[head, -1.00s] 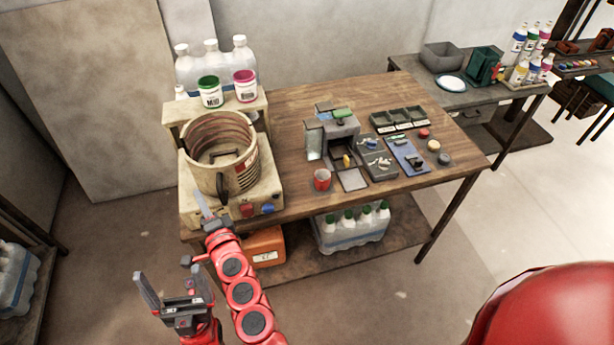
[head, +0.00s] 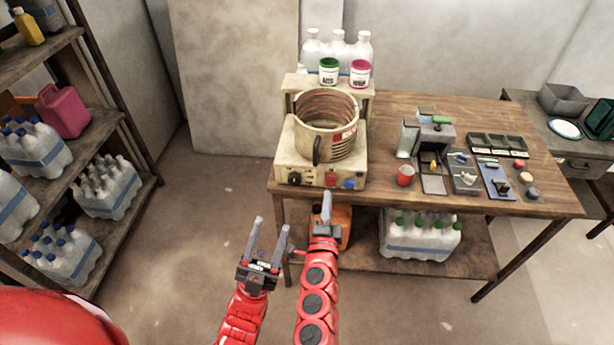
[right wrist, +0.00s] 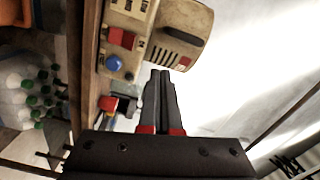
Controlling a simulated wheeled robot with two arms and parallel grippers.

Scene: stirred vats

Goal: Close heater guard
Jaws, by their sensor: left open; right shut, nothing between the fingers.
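The heater (head: 310,175) is a beige box with coloured knobs on its front, at the left end of the wooden table. A round beige guard (head: 343,146) with a dark handle (head: 317,150) stands on it around a coil-like inside. I cannot tell how far the guard is open. My right gripper (head: 327,196) is shut and empty, in front of the heater and apart from it. In the right wrist view its fingertips (right wrist: 166,74) point toward the heater (right wrist: 138,22). My left gripper (head: 271,226) is open and empty, to the left of the right one.
Two jars, green-lidded (head: 328,72) and pink-lidded (head: 360,74), and white bottles (head: 338,46) stand behind the guard. A bottle shelf (head: 110,120) stands left. The floor left of the table is clear.

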